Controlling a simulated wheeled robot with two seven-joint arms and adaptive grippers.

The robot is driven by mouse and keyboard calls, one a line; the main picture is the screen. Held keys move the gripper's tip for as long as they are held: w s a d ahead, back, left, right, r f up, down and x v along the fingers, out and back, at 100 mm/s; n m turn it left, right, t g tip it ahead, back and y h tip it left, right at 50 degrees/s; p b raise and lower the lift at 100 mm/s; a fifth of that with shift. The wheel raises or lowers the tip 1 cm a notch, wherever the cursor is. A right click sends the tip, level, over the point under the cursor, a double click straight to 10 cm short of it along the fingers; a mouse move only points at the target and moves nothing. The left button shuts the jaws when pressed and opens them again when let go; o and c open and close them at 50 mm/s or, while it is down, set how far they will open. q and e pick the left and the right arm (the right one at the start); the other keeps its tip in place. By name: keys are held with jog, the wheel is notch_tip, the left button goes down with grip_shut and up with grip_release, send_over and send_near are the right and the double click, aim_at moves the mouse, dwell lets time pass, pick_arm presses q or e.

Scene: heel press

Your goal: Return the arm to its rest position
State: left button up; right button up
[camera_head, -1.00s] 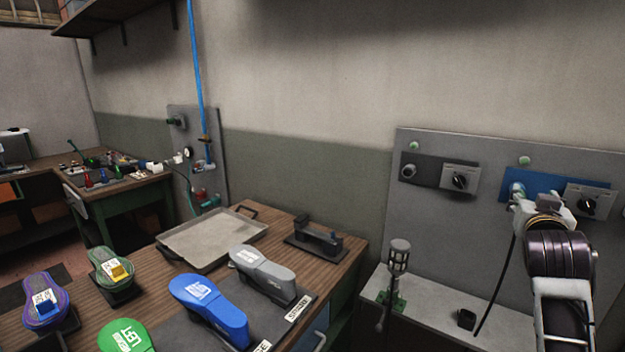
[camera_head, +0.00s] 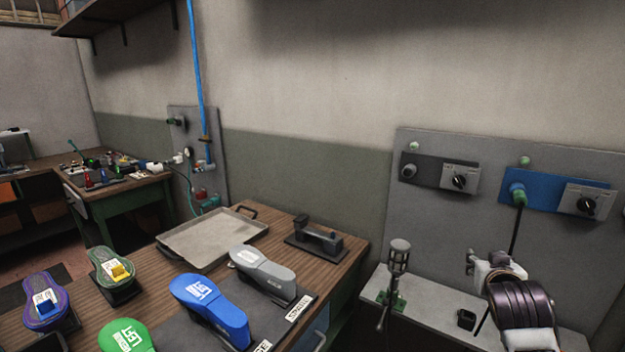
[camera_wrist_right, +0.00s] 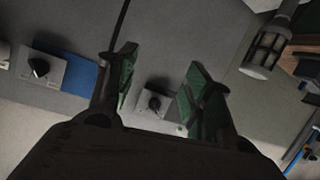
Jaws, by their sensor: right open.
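My right gripper (camera_head: 476,262) is at the lower right of the head view, in front of the grey wall panel and above the grey ledge. In the right wrist view its two green-padded fingers (camera_wrist_right: 160,90) stand apart with nothing between them. A blue plate (camera_head: 545,192) with a green-tipped connector (camera_head: 518,194) and a black cable (camera_head: 514,232) is on the panel, above the gripper and apart from it. A dial box (camera_head: 587,202) sits at the plate's right. My left gripper is not in view.
A caged lamp-like tool (camera_head: 397,262) stands on the ledge (camera_head: 450,290), left of the gripper.

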jog(key=s+a+f+n+g+y, duration=0.3)
jog(key=s+a+f+g, duration=0.2)
jog(key=s+a+f, duration=0.8)
jog(key=s+a+f+n+g+y, duration=0.35)
jog(key=s+a+f, duration=0.25)
jog(key=s+f, duration=0.8)
notch_tip(320, 180, down, 34)
jog(key=f+g, duration=0.1)
jog(key=g, duration=0.1)
jog(key=s+d+f, duration=0.3)
jog(key=s+f, duration=0.7)
jog(key=s+d+f, duration=0.3)
jog(key=s+f, duration=0.7)
jog(key=s, duration=0.1)
jog(key=shift+d+g, duration=0.35)
jog(key=shift+g, duration=0.1)
